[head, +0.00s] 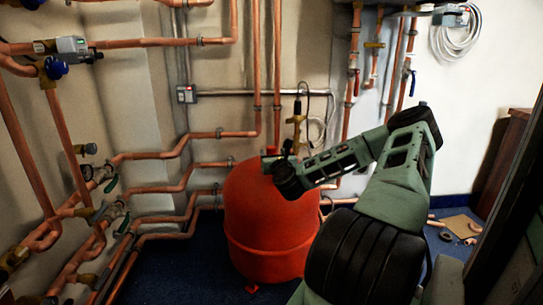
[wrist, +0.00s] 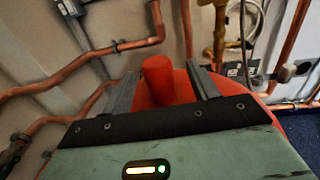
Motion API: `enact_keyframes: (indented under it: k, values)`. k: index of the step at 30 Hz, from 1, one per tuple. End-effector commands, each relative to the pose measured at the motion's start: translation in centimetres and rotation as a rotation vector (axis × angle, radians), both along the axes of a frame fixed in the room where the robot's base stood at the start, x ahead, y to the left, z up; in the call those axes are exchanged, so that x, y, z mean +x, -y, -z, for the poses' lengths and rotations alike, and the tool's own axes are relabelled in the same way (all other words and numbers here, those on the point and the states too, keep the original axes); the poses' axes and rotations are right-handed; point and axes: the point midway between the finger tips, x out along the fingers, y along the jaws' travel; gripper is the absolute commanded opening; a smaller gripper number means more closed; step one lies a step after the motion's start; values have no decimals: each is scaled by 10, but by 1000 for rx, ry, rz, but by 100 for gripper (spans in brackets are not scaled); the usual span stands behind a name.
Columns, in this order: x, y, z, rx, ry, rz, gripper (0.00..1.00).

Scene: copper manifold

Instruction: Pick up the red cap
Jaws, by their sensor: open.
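The red cap (wrist: 158,78) is a short upright cylinder on top of the rounded red tank (wrist: 188,88). In the wrist view my gripper (wrist: 162,74) is open, with one grey finger on each side of the cap. In the head view the cap (head: 272,151) shows small at the tank's top (head: 268,225), beside my gripper (head: 277,158), whose fingers are hard to make out there.
Copper pipes (head: 190,137) with valves run along the wall behind and left of the tank. A brass fitting (head: 296,120) with a black cable stands just behind my gripper. A cardboard piece (head: 461,227) and loose copper parts lie on the blue floor at right.

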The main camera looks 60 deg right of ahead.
Motion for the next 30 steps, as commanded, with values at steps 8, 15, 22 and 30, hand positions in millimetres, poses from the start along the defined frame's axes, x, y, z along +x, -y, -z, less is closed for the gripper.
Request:
enact_keyframes:
  k: [8, 15, 22, 30]
  values:
    - [30, 25, -2, -3, 1, 0, 59]
    - [36, 32, -5, -1, 1, 0, 59]
    - [36, 32, -4, -1, 1, 0, 26]
    - [36, 32, -4, -1, 1, 0, 12]
